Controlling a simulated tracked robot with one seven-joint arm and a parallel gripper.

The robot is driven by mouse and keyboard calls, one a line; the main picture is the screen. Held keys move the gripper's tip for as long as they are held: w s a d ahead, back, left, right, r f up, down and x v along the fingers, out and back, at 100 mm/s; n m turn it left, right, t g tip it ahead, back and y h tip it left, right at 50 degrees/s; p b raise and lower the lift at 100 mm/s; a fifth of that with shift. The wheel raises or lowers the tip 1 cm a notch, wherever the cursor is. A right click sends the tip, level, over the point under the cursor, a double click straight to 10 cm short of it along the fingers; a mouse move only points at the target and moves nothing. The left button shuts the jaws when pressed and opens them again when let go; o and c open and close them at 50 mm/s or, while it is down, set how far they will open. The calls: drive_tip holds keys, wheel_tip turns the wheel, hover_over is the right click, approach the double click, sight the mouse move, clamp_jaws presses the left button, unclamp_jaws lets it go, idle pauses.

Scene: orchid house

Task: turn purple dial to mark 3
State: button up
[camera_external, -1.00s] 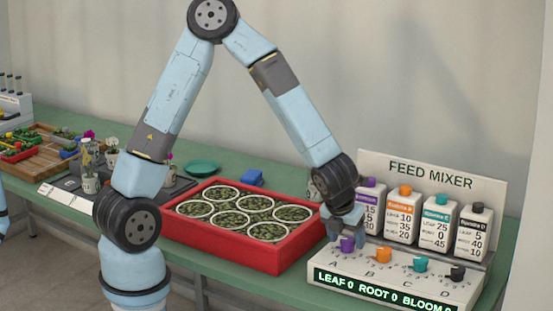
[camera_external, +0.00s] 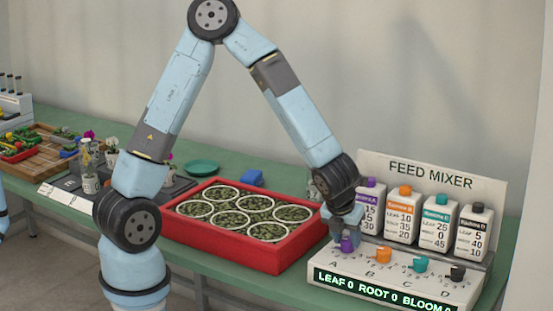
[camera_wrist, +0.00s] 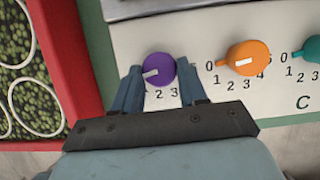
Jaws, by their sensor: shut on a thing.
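The purple dial (camera_wrist: 159,70) is at the left end of the mixer panel, and it also shows in the external view (camera_external: 346,244). Its white pointer line aims left and slightly down, away from the visible marks 2 and 3 below it; its 0 and 1 marks are hidden by my finger. My gripper (camera_wrist: 158,84) is shut on the purple dial, one finger on each side. In the external view my gripper (camera_external: 345,228) comes down onto the dial from above. The feed mixer display (camera_external: 383,291) reads LEAF 0, ROOT 0, BLOOM 0.
An orange dial (camera_wrist: 248,57) and a teal dial (camera_wrist: 313,49) sit to the right, then a black dial (camera_external: 457,273). Several bottles stand behind the dials. A red tray (camera_external: 277,259) of round pots is close on the left.

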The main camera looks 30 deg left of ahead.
drive_tip(key=shift+d, duration=0.1)
drive_tip(key=n, duration=0.1)
drive_tip(key=n+y, duration=0.1)
drive_tip(key=n, duration=0.1)
drive_tip(key=n+y, duration=0.1)
drive_tip(key=n, duration=0.1)
drive_tip(key=shift+d, duration=0.25)
drive_tip(key=n, duration=0.2)
drive_tip(key=n+g+y, duration=0.1)
drive_tip(key=n, duration=0.1)
drive_tip(key=shift+w+d+n+g, duration=0.15)
drive_tip(key=shift+n+g, duration=0.15)
drive_tip(key=n+g+y, duration=0.1)
drive_tip(key=n, duration=0.3)
drive_tip(key=shift+w+d, duration=0.1)
drive_tip(key=shift+w, duration=0.1)
drive_tip(key=shift+w+n+g, duration=0.15)
drive_tip(key=shift+n+g, duration=0.4)
drive_tip(key=shift+n, duration=0.65)
drive_tip(key=shift+w+n+g, duration=0.1)
drive_tip(key=shift+n+g, duration=0.45)
drive_tip(key=shift+n, duration=0.65)
drive_tip(key=o, duration=1.1)
drive_tip(key=shift+c, duration=0.2)
